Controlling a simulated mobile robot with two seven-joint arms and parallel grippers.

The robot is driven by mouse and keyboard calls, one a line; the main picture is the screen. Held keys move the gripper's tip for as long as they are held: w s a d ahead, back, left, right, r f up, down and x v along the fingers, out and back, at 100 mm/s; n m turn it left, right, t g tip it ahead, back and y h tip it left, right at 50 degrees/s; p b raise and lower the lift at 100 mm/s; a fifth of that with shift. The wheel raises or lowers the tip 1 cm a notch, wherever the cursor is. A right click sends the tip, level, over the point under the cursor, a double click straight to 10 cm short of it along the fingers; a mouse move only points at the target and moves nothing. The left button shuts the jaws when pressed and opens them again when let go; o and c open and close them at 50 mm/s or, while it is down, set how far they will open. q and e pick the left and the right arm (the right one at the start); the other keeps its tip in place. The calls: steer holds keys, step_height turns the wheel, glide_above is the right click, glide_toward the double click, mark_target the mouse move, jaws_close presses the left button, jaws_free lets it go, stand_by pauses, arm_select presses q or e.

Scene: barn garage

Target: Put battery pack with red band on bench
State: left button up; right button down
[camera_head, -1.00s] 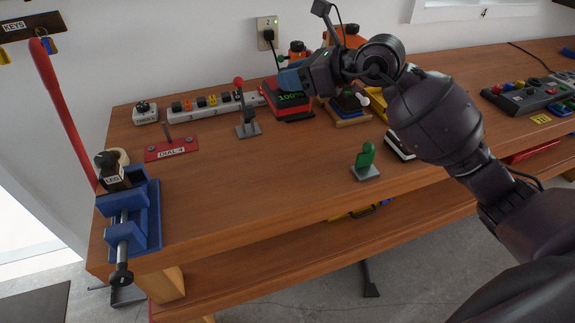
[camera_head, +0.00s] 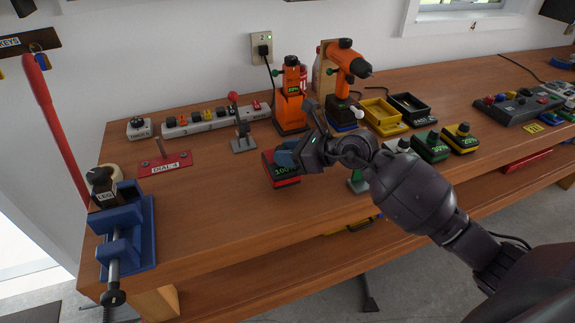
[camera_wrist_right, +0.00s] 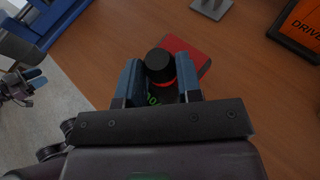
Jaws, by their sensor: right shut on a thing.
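The battery pack with the red band (camera_head: 280,168) is black and red with a green "100" display. My right gripper (camera_head: 287,155) is shut on it over the front middle of the bench (camera_head: 230,200). In the right wrist view, the pack's black knob (camera_wrist_right: 160,66) sits between the two blue fingers, with its red body beyond. The pack is low over the bench; I cannot tell whether it touches the wood. My left gripper (camera_wrist_right: 33,80) seems to show small at the left edge of the right wrist view, over the floor; its opening is unclear.
An orange charger (camera_head: 291,100) marked DRIVE and a lever stand (camera_head: 243,140) are behind the pack. Green (camera_head: 430,146) and yellow (camera_head: 460,138) packs stand to the right. A blue vise (camera_head: 130,235) is at the left end. Bare wood lies left of and before the pack.

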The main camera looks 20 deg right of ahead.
steer(key=shift+f, duration=1.85)
steer(key=shift+f+b, duration=0.15)
steer(key=shift+b, duration=0.15)
steer(key=c, duration=0.8)
jaws_free()
steer(key=shift+d, duration=0.1)
steer(key=v, duration=1.2)
